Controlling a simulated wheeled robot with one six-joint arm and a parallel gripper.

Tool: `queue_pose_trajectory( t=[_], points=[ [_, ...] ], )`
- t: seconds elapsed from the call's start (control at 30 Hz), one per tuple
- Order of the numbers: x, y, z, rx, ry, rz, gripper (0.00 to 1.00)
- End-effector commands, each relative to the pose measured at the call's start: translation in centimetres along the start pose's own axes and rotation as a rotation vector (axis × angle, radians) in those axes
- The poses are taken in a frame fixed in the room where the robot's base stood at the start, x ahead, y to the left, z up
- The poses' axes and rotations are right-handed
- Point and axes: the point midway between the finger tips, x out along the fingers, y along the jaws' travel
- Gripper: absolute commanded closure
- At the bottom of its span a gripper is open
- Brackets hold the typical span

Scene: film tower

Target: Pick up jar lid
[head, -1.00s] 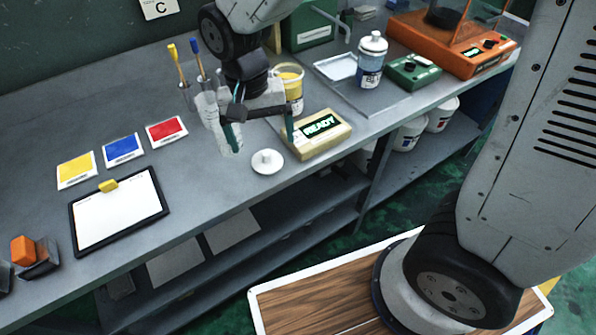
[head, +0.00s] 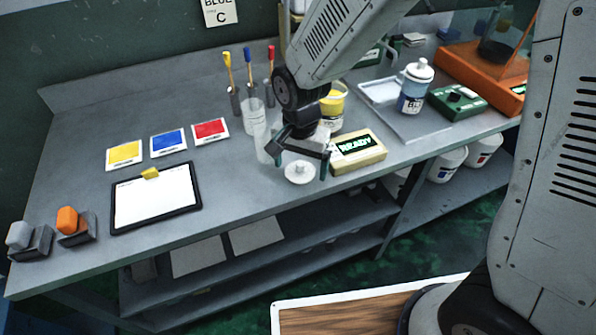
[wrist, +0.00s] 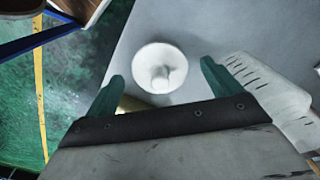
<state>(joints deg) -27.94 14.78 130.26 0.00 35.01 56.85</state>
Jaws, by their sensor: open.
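The jar lid (head: 300,173) is a small white round disc with a knob on top, lying knob up on the grey bench near its front edge. In the wrist view the lid (wrist: 160,68) shows ahead of the fingertips, roughly between them. My gripper (head: 301,169) is open and empty, with its two dark green fingers spread above the lid. The wrist view shows the open gripper (wrist: 158,80) apart from the lid.
A READY box (head: 358,151) stands close right of the lid. Clear cups (head: 254,117) stand behind it to the left, and a yellow paint jar (head: 332,108) behind. A clipboard (head: 155,199) lies left. Bench between clipboard and lid is clear.

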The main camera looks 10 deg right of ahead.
Motion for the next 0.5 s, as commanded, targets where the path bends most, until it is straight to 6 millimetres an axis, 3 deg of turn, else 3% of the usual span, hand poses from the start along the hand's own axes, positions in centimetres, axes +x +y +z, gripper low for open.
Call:
queue_pose_trajectory(
  t=[0.3, 0.47, 0.5],
  points=[
    [0.58, 0.06, -0.06, 0.001, 0.001, -0.001, 0.13],
    [0.56, 0.04, -0.04, 0.001, 0.001, -0.001, 0.57],
    [0.56, 0.03, -0.04, 0.0, 0.001, -0.001, 0.58]
  ],
)
